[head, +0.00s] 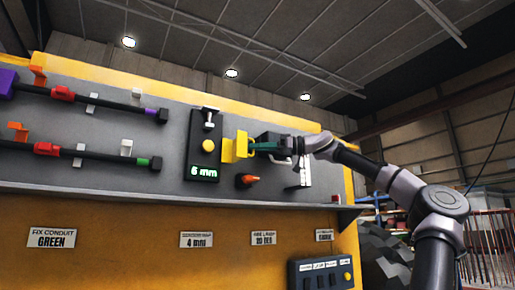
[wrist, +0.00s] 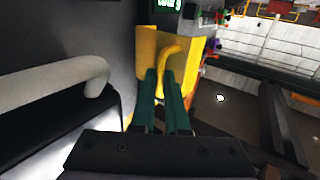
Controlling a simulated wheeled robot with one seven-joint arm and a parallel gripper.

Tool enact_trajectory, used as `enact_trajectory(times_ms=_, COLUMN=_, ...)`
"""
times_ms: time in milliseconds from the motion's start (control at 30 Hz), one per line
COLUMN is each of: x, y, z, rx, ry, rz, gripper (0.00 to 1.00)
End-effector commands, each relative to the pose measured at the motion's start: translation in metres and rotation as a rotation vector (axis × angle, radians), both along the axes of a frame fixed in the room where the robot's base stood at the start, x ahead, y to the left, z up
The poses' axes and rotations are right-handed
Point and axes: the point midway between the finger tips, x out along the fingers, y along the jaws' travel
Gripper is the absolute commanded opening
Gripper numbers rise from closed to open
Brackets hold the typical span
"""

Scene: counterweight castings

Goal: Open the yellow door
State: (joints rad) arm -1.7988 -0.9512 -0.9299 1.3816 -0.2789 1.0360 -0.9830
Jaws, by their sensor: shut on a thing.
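The small yellow door (head: 236,148) is on the grey panel, just right of the black box with the green "6 mm" display. In the wrist view the yellow door (wrist: 148,48) stands ahead of my fingers, with a curved yellow handle (wrist: 172,52) on its face. My gripper (head: 256,147) reaches in from the right. Its teal fingers (wrist: 164,75) are shut on the handle, which bends up between their tips. The door seems to stand out from the panel, but its hinge side and exact angle are hard to tell.
The black box (head: 203,150) with a yellow button is close left of the door. An orange knob (head: 248,180) sits below. A pale curved bar (wrist: 70,80) is near my gripper's left side. Dark rods (head: 80,98) hang on the panel's left. A ledge (head: 150,193) runs below.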

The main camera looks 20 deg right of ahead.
Motion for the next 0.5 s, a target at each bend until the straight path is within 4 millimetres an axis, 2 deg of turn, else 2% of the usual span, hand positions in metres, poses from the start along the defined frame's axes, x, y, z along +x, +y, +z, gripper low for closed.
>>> enact_trajectory(times_ms=33, x=0.0005, y=0.0018, z=-0.0021, rx=-0.004, ry=0.004, rz=0.002, gripper=0.23)
enact_trajectory(times_ms=67, x=0.0004, y=0.0017, z=-0.002, rx=-0.004, ry=0.004, rz=0.002, gripper=0.35)
enact_trajectory(times_ms=100, x=0.0004, y=0.0015, z=-0.0017, rx=-0.004, ry=0.003, rz=0.001, gripper=0.42)
enact_trajectory(times_ms=500, x=-0.0005, y=0.0002, z=-0.0002, rx=-0.001, ry=0.0, rz=-0.005, gripper=0.42)
